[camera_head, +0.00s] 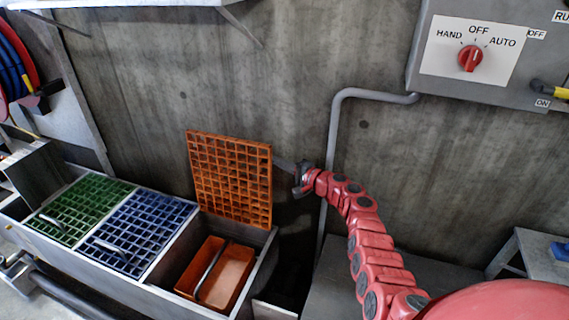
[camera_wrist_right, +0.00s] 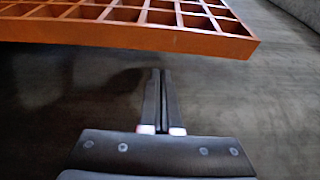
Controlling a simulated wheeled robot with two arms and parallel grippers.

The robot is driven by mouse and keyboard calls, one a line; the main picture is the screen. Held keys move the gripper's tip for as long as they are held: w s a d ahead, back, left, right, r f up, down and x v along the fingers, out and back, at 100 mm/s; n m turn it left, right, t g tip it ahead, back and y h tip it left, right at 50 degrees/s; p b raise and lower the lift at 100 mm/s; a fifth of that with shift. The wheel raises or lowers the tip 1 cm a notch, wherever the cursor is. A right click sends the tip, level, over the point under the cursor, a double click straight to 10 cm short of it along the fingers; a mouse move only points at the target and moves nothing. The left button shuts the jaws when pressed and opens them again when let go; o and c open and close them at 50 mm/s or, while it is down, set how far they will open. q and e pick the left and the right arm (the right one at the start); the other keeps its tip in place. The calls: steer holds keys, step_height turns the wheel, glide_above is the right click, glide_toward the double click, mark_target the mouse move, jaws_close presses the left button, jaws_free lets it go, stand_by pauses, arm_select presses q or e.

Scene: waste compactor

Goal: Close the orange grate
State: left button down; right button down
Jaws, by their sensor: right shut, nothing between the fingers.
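The orange grate (camera_head: 231,178) stands upright, hinged open at the back of the right-hand compartment of the trough. Its edge also crosses the top of the right wrist view (camera_wrist_right: 140,32). My right gripper (camera_head: 279,163) is at the right side of the grate, near its upper right edge, and its tips seem to reach behind the grate. In the right wrist view my right gripper (camera_wrist_right: 161,75) has its fingers together with nothing between them, pointing just below the grate's edge. I cannot tell whether they touch it. My left gripper is not in view.
The open compartment holds an orange bin (camera_head: 228,277) with a handle. A closed green grate (camera_head: 82,207) and a closed blue grate (camera_head: 140,231) lie to its left. A grey pipe (camera_head: 333,135) runs down the concrete wall beside my right arm. A control box (camera_head: 480,50) hangs upper right.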

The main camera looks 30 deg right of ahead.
steer(key=shift+s+a+r+p, duration=0.25)
steer(key=shift+s+a+p, duration=0.75)
steer(key=shift+s+a, duration=0.15)
